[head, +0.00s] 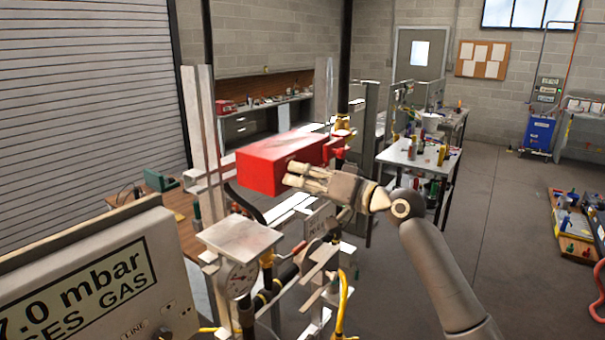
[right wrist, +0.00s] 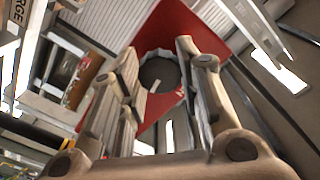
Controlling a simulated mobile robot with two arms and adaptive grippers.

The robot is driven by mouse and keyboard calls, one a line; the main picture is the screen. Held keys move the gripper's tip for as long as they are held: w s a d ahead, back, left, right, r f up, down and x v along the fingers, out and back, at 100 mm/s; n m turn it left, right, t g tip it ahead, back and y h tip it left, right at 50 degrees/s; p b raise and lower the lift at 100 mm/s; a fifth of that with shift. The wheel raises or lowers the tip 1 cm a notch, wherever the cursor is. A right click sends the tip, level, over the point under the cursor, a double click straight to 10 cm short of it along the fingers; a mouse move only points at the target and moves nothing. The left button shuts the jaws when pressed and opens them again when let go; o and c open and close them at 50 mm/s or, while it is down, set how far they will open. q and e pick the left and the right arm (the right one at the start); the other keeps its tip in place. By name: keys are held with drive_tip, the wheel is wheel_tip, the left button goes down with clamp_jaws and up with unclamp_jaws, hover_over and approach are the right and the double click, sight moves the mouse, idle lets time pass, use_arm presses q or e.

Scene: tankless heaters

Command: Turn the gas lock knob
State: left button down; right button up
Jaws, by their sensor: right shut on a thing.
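A red box (head: 262,170) is mounted on the metal frame in the middle of the head view. It fills the upper middle of the right wrist view (right wrist: 205,35). A dark round gas lock knob (right wrist: 158,73) with a pale mark sits on its face. My right gripper (head: 292,175) reaches the box's face from the right. In the right wrist view its two fingers (right wrist: 160,60) stand on either side of the knob, shut on it. In the head view the fingers largely hide the knob. My left gripper is not in view.
A pressure gauge (head: 238,281) and pipes stand below the box. A panel reading "7.0 mbar" (head: 85,285) is at the lower left. A white-topped table (head: 400,155) with bottles stands behind. The floor (head: 490,235) to the right is mostly clear.

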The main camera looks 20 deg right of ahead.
drive_tip(key=shift+f+m, duration=0.1)
drive_tip(key=shift+m, duration=0.5)
drive_tip(key=shift+p, duration=0.3)
drive_tip(key=o, duration=1)
drive_tip(key=v, duration=1.2)
